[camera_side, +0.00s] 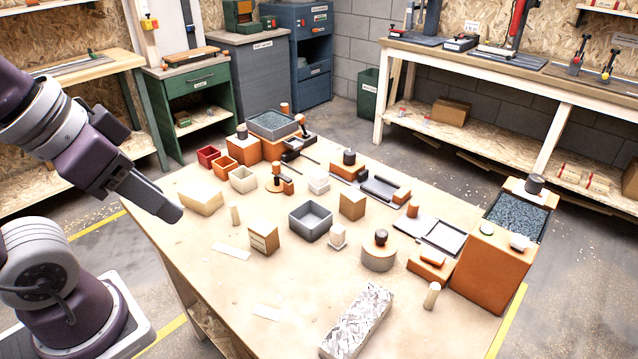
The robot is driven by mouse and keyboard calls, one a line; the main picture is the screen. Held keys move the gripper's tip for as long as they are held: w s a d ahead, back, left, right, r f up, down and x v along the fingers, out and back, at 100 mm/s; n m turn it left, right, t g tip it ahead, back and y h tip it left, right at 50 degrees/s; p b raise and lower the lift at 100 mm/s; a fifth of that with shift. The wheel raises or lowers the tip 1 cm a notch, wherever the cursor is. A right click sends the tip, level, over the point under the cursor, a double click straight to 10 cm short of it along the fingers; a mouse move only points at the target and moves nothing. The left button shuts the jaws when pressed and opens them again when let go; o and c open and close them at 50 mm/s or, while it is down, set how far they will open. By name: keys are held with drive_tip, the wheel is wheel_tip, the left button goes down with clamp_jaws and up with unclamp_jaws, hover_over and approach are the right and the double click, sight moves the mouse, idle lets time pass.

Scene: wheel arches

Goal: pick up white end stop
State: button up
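Several small white pieces could be the white end stop; I cannot tell for sure which one is. One is a small white block with a knob-like top (338,237), standing on the table right of the grey open box. Another is a stepped white piece (318,183) behind that box. A rounded white piece (519,242) lies on the large orange block at the right. My gripper (174,212) is over the table's left edge, pointing down and right, well apart from all of these. Its fingers show from the side, so the gap between them is hidden.
The grey open box (310,221), a wooden block (264,238), a cream block (201,197) and a grey round piece with a dark knob (379,252) stand mid-table. A marbled bar (357,320) lies at the front. The table's front left is mostly clear.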

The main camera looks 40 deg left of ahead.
drive_tip(key=o, duration=0.5)
drive_tip(key=m+t+y, duration=0.1)
drive_tip(key=m+t, duration=0.7)
drive_tip(key=m, duration=2.3)
hover_over(314, 175)
drive_tip(key=s+a, duration=0.3)
wheel_tip(314, 175, down, 20)
drive_tip(key=f+m+h, duration=0.1)
drive_tip(key=f+m, duration=0.1)
drive_tip(key=s+d+f+m+h, duration=0.1)
drive_tip(key=f+m, duration=0.1)
drive_tip(key=f, duration=0.1)
drive_tip(key=d+f+m, duration=0.1)
drive_tip(key=f+m, duration=0.1)
drive_tip(key=f, duration=0.1)
drive_tip(key=shift+s+d+m+h, duration=0.2)
drive_tip(key=shift+s+m+h, duration=0.1)
drive_tip(key=shift+h, duration=0.1)
drive_tip(key=x, duration=0.7)
